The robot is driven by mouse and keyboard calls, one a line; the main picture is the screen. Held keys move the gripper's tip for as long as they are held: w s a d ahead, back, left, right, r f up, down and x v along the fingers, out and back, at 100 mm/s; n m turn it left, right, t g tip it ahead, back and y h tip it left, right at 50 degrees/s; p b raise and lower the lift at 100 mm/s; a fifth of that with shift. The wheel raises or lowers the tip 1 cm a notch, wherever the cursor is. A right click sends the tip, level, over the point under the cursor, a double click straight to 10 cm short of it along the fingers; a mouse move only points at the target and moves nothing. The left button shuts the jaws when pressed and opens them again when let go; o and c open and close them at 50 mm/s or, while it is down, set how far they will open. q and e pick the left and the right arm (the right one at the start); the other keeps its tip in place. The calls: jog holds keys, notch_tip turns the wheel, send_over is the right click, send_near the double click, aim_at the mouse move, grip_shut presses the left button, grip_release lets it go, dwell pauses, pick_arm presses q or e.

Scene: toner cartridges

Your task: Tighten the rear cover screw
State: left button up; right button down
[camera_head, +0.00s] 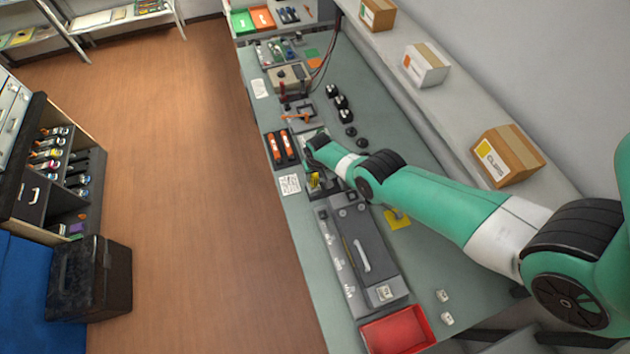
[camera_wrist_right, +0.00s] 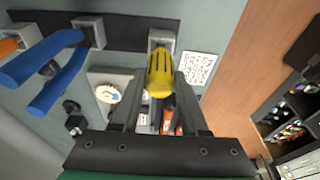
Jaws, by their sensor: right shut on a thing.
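My right gripper (camera_head: 315,178) is over the bench, just beyond the far end of a grey unit (camera_head: 375,243) with a light handle on top. In the right wrist view the gripper (camera_wrist_right: 158,88) is shut on a yellow screwdriver (camera_wrist_right: 160,70) with dark stripes on its handle. The yellow handle lies between the two fingers and overlaps a grey square socket (camera_wrist_right: 162,36) on a dark strip. I cannot tell whether the screwdriver is still in that socket. Its tip is hidden. I cannot make out the rear cover screw. My left gripper is not in view.
Blue-handled pliers (camera_wrist_right: 42,62) stand beside the screwdriver. Two orange cartridges (camera_head: 280,148) and a printed card (camera_head: 290,184) lie close by. A red tray (camera_head: 398,331) is at the near end. Boxes (camera_head: 507,155) stand on the ledge along the wall.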

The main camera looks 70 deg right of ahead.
jog(key=shift+r+p, duration=0.8)
jog(key=shift+r, duration=0.1)
dwell(0.3)
notch_tip(320, 180, up, 5)
jog(key=p, duration=0.5)
